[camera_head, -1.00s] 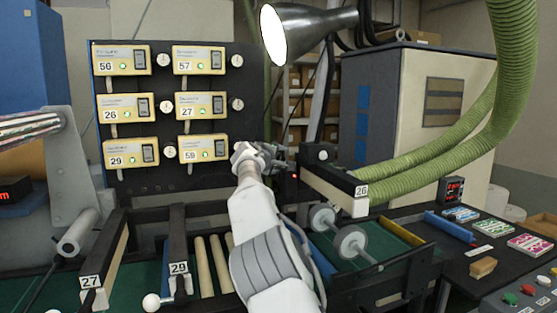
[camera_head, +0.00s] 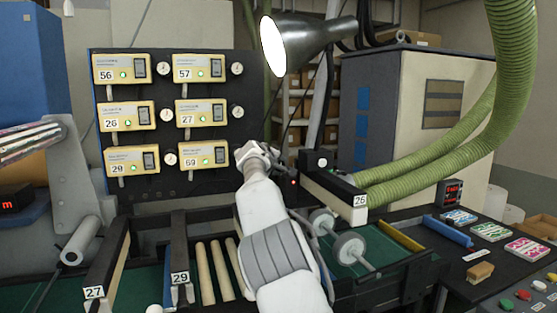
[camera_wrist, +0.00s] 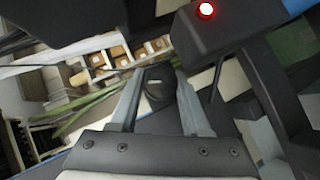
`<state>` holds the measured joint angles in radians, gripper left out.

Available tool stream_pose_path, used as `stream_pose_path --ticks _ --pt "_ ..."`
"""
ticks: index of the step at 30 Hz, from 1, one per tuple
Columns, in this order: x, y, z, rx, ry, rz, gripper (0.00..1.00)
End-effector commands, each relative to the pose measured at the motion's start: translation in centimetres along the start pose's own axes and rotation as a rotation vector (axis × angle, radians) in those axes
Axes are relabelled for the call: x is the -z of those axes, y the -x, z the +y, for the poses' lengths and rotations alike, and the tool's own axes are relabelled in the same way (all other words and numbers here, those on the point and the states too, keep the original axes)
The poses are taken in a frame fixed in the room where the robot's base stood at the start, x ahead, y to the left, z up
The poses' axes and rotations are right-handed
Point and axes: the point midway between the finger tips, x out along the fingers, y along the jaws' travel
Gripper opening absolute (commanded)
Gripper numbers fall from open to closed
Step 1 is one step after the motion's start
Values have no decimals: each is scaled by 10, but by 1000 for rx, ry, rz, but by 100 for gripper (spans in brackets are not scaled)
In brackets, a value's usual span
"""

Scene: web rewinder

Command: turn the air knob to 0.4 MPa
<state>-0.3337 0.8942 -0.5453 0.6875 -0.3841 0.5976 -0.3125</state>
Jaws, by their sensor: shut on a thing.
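The air knob appears to be the dark round knob (camera_wrist: 153,76) with a short pale mark in the wrist view. It sits between the two grey fingers of my gripper (camera_wrist: 158,84), which are shut on it. In the head view my gripper (camera_head: 257,152) is in front of the right edge of the dark control panel (camera_head: 135,193), and my own wrist hides the knob there. Small round dials, such as the one at the panel's upper right (camera_head: 237,69), are too small to read. I cannot tell the pressure setting.
A black block with a lit red lamp (camera_wrist: 205,10) is close to my gripper at the wrist view's upper right. In the head view, a desk lamp (camera_head: 310,38) hangs above my arm, and green hoses (camera_head: 430,175) run at the right. Rollers and rails lie below.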

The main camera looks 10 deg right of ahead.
Motion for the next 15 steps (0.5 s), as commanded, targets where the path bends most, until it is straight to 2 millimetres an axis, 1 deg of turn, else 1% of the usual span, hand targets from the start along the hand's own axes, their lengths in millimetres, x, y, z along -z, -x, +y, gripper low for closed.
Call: stream_pose_path --ticks 1,15 --pt "2 2 6 27 -30 0 0" --pt "0 -1 1 255 -292 10 0"
